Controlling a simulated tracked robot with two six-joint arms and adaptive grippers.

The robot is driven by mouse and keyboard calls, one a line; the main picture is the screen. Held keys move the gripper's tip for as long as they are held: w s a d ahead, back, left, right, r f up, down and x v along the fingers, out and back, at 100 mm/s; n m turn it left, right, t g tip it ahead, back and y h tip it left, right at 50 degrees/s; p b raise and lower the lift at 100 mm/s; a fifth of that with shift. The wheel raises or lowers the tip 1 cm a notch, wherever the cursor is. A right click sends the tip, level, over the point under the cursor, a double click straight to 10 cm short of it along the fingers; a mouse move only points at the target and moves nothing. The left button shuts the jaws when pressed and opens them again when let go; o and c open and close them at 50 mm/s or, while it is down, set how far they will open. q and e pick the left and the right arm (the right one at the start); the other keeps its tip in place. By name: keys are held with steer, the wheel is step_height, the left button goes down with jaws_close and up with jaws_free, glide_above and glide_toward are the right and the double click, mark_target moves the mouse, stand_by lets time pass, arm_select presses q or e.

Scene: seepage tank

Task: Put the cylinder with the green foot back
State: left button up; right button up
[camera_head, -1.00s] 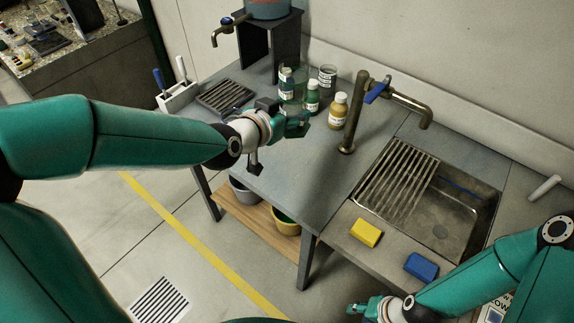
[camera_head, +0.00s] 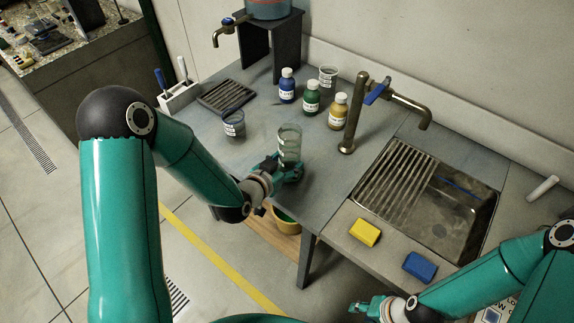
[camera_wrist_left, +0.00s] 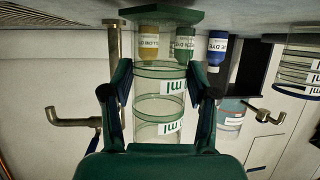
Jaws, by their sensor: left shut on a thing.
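The clear cylinder (camera_head: 289,146) stands upright in my left gripper (camera_head: 287,170), above the front part of the grey table. In the left wrist view, which is upside down, the cylinder (camera_wrist_left: 160,100) shows its printed "ml" marks and its green foot (camera_wrist_left: 160,18) at the top of the picture. The fingers of my left gripper (camera_wrist_left: 160,100) are shut on its two sides. I cannot tell whether the foot touches the table. My right gripper (camera_head: 367,306) is low at the front right, away from the cylinder; its jaws are too small to read.
Blue (camera_head: 287,86), green (camera_head: 311,98) and yellow (camera_head: 338,111) bottles stand behind the cylinder, with a clear vessel (camera_head: 328,78) beyond. A beaker (camera_head: 234,123) stands to the left, near a slotted rack (camera_head: 226,96). A brass tap (camera_head: 348,125) and sink (camera_head: 455,215) are to the right.

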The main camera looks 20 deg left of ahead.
arm_select(q)
steer(key=shift+f, duration=0.7)
steer(key=shift+f, duration=0.15)
steer(key=o, duration=1.3)
steer(key=shift+r, duration=0.2)
